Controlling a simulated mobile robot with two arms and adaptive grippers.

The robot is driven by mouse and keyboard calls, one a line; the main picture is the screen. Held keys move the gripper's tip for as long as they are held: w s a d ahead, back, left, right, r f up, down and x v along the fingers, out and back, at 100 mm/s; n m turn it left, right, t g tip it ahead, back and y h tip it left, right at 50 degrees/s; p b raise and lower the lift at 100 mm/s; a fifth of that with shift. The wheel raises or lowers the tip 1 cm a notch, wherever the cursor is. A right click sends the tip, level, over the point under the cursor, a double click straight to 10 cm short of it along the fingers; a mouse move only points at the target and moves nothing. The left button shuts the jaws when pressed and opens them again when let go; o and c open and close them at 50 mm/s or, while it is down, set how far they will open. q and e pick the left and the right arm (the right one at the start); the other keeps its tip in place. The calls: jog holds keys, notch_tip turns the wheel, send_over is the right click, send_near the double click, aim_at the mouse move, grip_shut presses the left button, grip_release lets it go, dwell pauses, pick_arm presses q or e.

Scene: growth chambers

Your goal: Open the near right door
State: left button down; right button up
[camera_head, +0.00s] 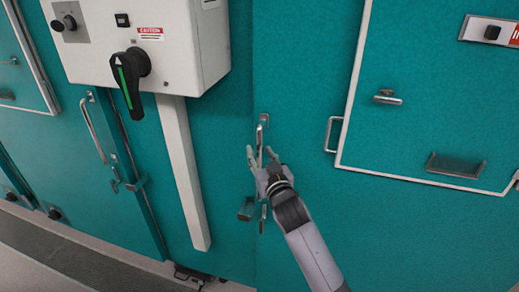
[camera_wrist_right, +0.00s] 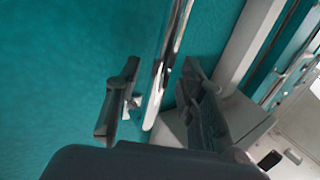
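The teal door panel (camera_head: 300,60) fills the right half of the head view. A vertical metal handle (camera_head: 263,121) stands near its left edge. My right gripper (camera_head: 261,153) is at this handle, its fingers apart on either side of the bar. In the right wrist view the shiny handle bar (camera_wrist_right: 169,60) runs between the two spread fingers of my right gripper (camera_wrist_right: 160,100). A gap shows between the bar and the fingers; whether any part touches is unclear. The lower part of the handle is partly hidden by the gripper. My left gripper is out of view.
A white control box (camera_head: 185,45) with a black-green rotary switch (camera_head: 129,75) hangs left of the handle, above a white vertical conduit (camera_head: 182,170). A white-framed hatch (camera_head: 430,120) is at right. Another door handle (camera_head: 92,128) is at left.

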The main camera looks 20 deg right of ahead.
jog(key=shift+w, duration=0.75)
grip_shut()
dwell(0.4)
